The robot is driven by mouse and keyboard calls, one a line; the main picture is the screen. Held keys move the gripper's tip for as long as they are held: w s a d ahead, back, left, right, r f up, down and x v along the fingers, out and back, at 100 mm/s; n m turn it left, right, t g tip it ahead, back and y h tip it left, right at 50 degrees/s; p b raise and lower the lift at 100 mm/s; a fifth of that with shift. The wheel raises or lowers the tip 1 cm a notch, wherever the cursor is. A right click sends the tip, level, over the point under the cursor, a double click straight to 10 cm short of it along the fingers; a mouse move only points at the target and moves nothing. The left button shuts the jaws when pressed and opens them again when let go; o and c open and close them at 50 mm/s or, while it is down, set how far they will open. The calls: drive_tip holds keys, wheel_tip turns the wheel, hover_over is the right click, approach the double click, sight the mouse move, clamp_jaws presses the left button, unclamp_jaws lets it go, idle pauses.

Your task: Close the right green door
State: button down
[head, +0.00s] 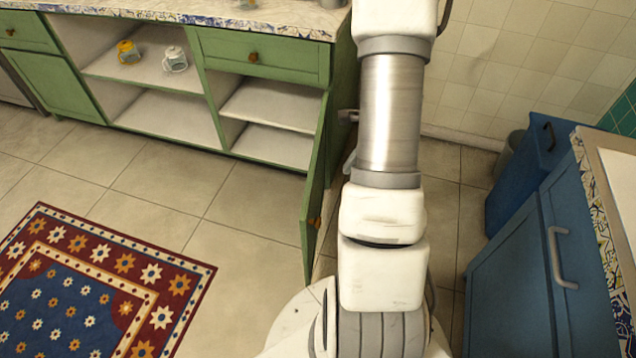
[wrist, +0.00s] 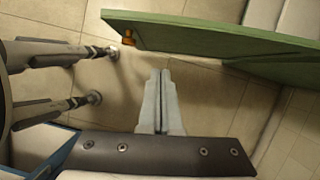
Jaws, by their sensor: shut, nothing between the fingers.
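The right green door (head: 315,195) stands wide open. It juts from the right end of the green cabinet (head: 262,75) toward me and shows nearly edge-on in the head view. Its small orange knob (head: 315,223) is near the free edge. In the wrist view the door (wrist: 220,42) crosses the top, with the knob (wrist: 129,38) near its left end. My gripper (wrist: 164,73) is shut and empty, below the door in that view with floor visible between them. In the head view my arm is right of the door, and the gripper cannot be made out.
The compartment behind the door has empty shelves (head: 270,108). A yellow jar (head: 128,53) and a white teapot (head: 175,59) stand on the open middle shelf. A blue cabinet (head: 515,285) stands close on the right. Bare floor and a patterned rug (head: 95,285) lie left of the door.

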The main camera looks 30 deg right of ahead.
drive_tip(key=w+a+f+b, duration=0.4)
drive_tip(key=w+a+f, duration=0.1)
drive_tip(key=f, duration=0.4)
drive_tip(key=shift+a+f, duration=0.25)
drive_tip(key=shift+a, duration=0.1)
